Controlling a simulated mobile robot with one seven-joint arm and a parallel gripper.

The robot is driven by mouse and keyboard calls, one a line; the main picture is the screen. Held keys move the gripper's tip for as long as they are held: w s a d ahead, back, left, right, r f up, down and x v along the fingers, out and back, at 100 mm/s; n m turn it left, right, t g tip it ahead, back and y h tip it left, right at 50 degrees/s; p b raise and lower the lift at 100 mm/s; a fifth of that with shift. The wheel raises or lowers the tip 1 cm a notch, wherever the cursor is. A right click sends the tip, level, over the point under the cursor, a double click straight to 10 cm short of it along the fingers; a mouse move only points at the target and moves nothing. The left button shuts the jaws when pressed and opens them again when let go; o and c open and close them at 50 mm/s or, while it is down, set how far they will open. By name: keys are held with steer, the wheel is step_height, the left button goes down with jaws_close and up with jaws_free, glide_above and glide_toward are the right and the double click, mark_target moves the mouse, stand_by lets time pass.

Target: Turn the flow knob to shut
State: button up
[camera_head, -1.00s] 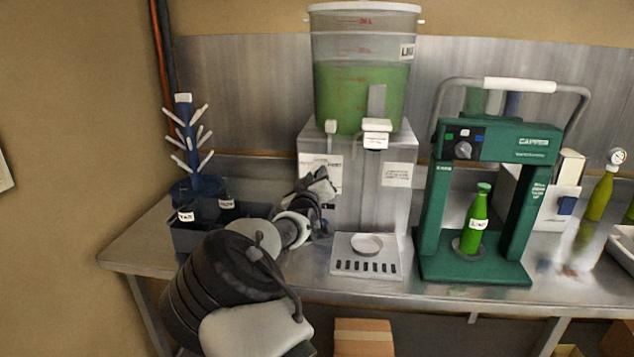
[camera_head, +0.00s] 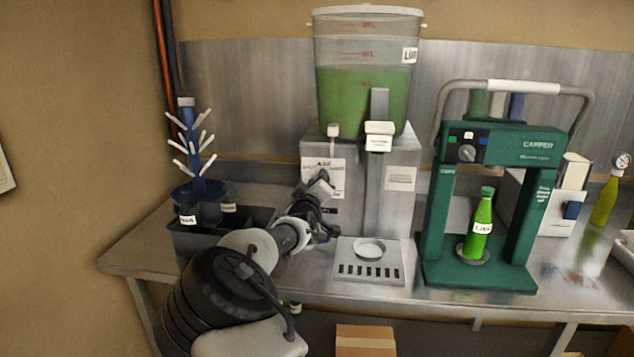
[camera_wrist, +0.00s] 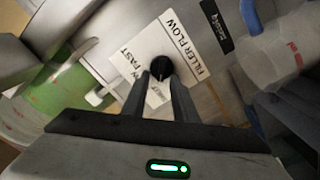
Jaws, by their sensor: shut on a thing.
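The flow knob (camera_wrist: 158,69) is small, round and black. It sits on a white label plate (camera_wrist: 186,45) reading "FILLER FLOW" and "FAST"; another word is partly cut off behind my fingers. My gripper (camera_wrist: 163,82) has its two dark fingers closed on the knob, seen in the wrist view. In the head view my gripper (camera_head: 321,184) is at the left of the steel filler's front (camera_head: 398,215), and its wrist hides the knob. The knob's exact pointing direction cannot be read.
A clear bucket of green liquid (camera_head: 352,95) stands on the filler. A drip tray (camera_head: 368,271) is below, right of my wrist. A green capper (camera_head: 436,225) with a green bottle (camera_head: 479,225) stands at right. A dark crate (camera_head: 189,242) and blue bottle tree (camera_head: 188,150) are at left.

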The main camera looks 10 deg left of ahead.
steer(key=o, duration=1)
steer(key=s, duration=1.1)
steer(key=s+p, duration=0.1)
steer(key=s, duration=0.5)
steer(key=shift+s+a, duration=0.25)
steer(key=shift+a, duration=0.05)
